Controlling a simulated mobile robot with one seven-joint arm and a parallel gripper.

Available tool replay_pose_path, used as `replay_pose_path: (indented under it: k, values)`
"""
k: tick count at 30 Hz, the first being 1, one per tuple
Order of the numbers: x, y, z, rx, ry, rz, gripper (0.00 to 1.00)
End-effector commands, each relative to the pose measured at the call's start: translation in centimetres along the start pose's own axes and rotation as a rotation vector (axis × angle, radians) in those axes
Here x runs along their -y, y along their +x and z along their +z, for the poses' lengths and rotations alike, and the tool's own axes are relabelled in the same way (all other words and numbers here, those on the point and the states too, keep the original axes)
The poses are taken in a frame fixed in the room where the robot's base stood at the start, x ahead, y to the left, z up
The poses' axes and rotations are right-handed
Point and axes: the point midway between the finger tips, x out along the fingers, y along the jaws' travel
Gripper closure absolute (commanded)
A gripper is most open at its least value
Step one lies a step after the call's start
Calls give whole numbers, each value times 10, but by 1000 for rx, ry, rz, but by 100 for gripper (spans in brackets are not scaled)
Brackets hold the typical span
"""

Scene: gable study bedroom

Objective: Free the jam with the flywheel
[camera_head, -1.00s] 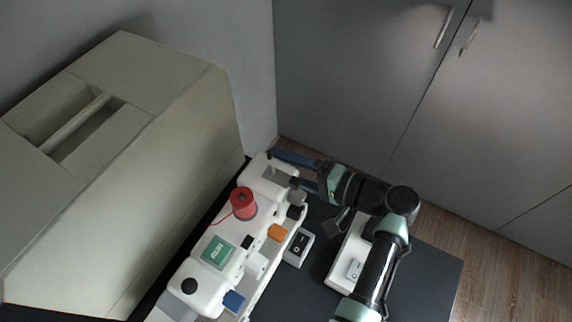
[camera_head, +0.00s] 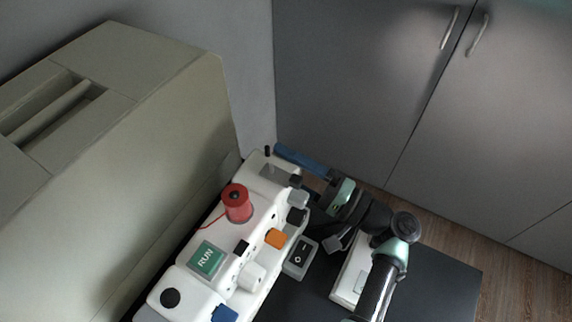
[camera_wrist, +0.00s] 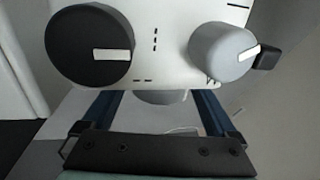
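A white sewing machine (camera_head: 258,213) stands on a dark tabletop, with a red thread spool (camera_head: 237,203) on top and a green RUN button (camera_head: 207,257). My gripper (camera_wrist: 154,103) is at its far end. In the wrist view its two blue fingers are wide apart, running under the machine's white panel. In the head view one blue finger shows; the other is hidden.
A large beige box-like unit (camera_head: 150,130) stands close on the left. Grey cupboard doors (camera_head: 350,80) with metal handles rise behind. A switch box (camera_head: 300,257) and a white flat object (camera_head: 348,281) lie on the dark tabletop (camera_head: 435,290) near my arm.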

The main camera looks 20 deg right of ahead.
Motion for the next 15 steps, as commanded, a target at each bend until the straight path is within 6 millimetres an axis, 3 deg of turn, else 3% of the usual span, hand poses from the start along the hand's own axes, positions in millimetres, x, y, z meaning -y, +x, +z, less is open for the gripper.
replay_pose_path:
  k: [8, 15]
  values:
    - [0, -1, 0, -1, -1, 1, 0]
    - [-1, -31, -1, -5, -2, 1, 0]
